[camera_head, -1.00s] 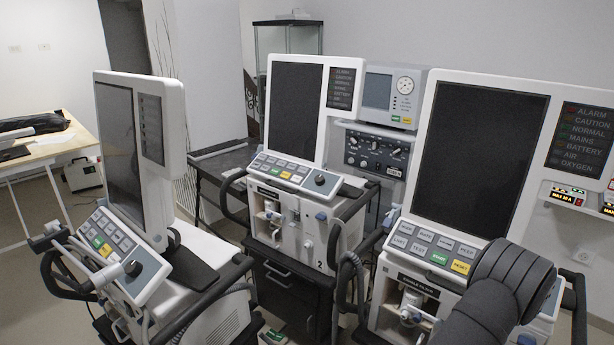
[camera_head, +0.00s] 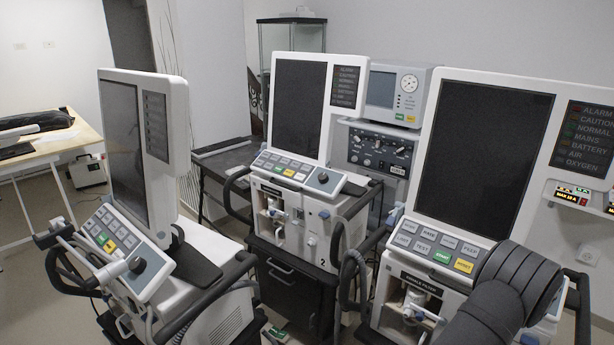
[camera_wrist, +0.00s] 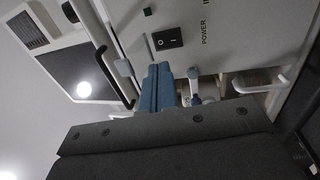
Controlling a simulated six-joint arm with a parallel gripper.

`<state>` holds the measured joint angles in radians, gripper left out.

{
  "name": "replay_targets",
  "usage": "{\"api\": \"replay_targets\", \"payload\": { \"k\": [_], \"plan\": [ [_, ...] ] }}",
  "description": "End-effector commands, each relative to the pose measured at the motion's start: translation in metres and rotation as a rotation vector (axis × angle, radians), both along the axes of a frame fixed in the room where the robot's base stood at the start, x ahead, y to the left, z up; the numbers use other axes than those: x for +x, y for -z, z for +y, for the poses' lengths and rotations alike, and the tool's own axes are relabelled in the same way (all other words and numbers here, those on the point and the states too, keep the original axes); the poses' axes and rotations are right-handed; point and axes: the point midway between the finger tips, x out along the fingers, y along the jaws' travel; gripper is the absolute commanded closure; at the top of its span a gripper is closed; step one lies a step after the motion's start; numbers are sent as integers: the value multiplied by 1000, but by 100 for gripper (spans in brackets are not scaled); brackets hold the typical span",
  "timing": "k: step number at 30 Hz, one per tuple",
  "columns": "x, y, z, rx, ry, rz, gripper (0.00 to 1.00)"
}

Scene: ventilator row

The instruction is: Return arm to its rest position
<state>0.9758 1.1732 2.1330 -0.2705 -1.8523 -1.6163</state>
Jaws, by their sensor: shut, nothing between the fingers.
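My gripper (camera_wrist: 160,87) shows in the wrist view as two blue fingers pressed together, empty. Ahead of it is a white machine panel with a black power switch (camera_wrist: 167,39) and the word POWER. I cannot tell whether the fingertips touch anything. In the head view my dark grey arm rises from the bottom right, in front of the right ventilator (camera_head: 420,225), covering part of its lower front and the right end of its keypad. My gripper is hidden in that view.
The middle ventilator (camera_head: 300,205) stands on a dark cart, and the left ventilator (camera_head: 215,310) is angled with handles and hoses sticking out. Gaps between the machines are narrow. A wooden-topped table (camera_head: 85,133) stands at far left, with clear floor before it.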

Motion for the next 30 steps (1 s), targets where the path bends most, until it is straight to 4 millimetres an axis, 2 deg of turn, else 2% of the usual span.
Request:
{"api": "replay_targets", "payload": {
  "k": [4,8,22,24,30],
  "plan": [
    [23,-8,-19,-3,-2,-3,100],
    [30,-19,-26,4,1,2,100],
    [-45,-28,38,10,3,3,100],
    [-29,-27,26,-2,-2,0,100],
    [2,-23,-1,-1,-1,-1,100]
  ]
}}
